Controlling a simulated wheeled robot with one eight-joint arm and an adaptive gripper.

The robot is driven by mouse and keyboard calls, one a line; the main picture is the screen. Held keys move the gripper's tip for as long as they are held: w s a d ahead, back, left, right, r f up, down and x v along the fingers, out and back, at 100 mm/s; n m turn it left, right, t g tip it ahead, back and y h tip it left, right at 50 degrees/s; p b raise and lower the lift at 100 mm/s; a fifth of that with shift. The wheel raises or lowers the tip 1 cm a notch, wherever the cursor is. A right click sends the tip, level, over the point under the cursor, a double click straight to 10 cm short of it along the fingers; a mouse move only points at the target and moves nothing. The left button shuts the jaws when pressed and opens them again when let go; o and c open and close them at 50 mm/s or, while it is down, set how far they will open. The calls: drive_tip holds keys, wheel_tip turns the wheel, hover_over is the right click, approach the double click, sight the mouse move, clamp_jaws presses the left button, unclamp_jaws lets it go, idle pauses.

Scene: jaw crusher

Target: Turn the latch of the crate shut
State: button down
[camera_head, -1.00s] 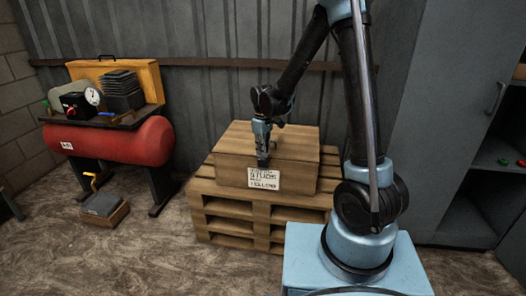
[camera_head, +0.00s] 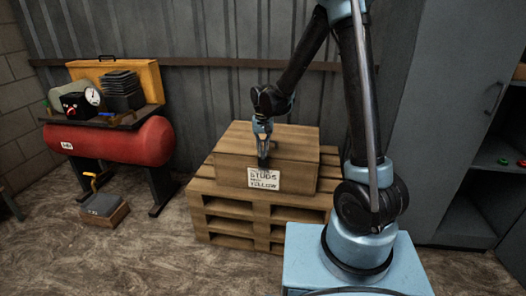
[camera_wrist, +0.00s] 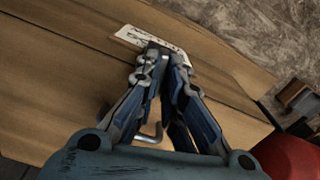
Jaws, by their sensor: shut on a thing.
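The wooden crate (camera_head: 232,143) stands closed on a pallet, with a white label (camera_head: 264,179) on its front. My gripper (camera_head: 263,163) points down at the crate's front upper edge, just above the label. In the wrist view my gripper (camera_wrist: 166,55) has its fingertips close together over the crate (camera_wrist: 60,75), beside the label (camera_wrist: 135,36). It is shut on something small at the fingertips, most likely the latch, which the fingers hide. A bent metal piece (camera_wrist: 150,134) shows between the fingers lower down. The latch's angle cannot be told.
The wooden pallet (camera_head: 232,225) bears the crate. A red compressor tank (camera_head: 115,142) with items on its top stands at the left, and a small foot pedal box (camera_head: 104,207) lies before it. A grey cabinet (camera_head: 440,110) stands at the right. The corrugated wall is close behind.

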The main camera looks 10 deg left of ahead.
drive_tip(key=shift+w+m, duration=0.1)
drive_tip(key=shift+m, duration=1)
drive_tip(key=c, duration=1.7)
unclamp_jaws()
wheel_tip(320, 180, up, 12)
drive_tip(key=shift+d, duration=0.1)
